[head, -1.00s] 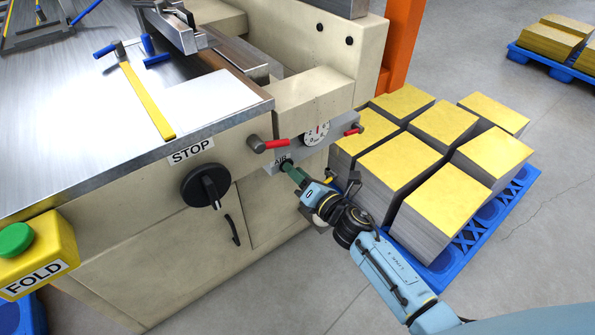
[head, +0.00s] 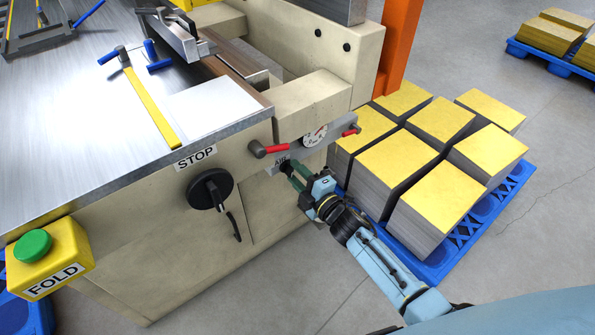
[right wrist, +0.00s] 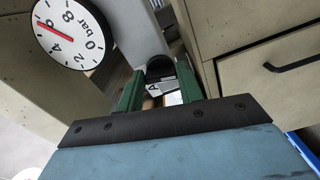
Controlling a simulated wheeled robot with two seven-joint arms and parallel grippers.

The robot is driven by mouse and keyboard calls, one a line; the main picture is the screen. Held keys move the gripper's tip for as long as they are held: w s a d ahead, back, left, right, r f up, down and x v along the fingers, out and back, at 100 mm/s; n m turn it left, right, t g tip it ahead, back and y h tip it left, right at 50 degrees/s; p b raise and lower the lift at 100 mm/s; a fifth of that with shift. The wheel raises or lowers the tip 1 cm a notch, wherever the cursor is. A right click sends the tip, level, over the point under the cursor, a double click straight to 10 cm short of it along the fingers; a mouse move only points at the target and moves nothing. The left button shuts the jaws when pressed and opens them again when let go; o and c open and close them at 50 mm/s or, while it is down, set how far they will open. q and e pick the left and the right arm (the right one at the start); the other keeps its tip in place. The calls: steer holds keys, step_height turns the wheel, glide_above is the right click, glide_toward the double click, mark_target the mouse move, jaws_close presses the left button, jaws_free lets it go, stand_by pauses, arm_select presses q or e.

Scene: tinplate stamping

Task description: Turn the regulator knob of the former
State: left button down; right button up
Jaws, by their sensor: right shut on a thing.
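The former (head: 150,250) is a large cream machine with a metal top. On its right end a grey bracket carries a round white pressure gauge (head: 316,136) and an AIR label (head: 281,160). The black regulator knob (right wrist: 160,66) sits between the green fingers of my right gripper (head: 290,172) at the bracket's lower edge. My right gripper is shut on it, and the fingers hide most of it in the head view. In the right wrist view the gauge (right wrist: 68,34) shows a red needle, and the fingers (right wrist: 155,92) flank the knob. My left gripper is not in view.
Red-handled levers (head: 270,150) stick out close to the gripper. Yellow-topped stacks on a blue pallet (head: 470,233) stand to the right. Open floor lies in front.

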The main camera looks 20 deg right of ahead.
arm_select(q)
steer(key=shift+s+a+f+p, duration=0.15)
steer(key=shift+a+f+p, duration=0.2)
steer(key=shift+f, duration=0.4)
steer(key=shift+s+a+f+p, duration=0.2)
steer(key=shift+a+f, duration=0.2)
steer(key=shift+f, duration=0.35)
arm_select(e)
steer(key=shift+f+m, duration=0.1)
steer(key=shift+m, duration=1.7)
steer(key=o, duration=1)
steer(key=shift+s, duration=0.1)
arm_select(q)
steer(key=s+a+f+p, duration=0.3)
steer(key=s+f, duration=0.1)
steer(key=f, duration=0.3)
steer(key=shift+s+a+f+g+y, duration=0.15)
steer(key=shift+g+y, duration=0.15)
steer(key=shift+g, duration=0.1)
arm_select(e)
steer(key=v, duration=1.3)
steer(key=shift+s, duration=0.15)
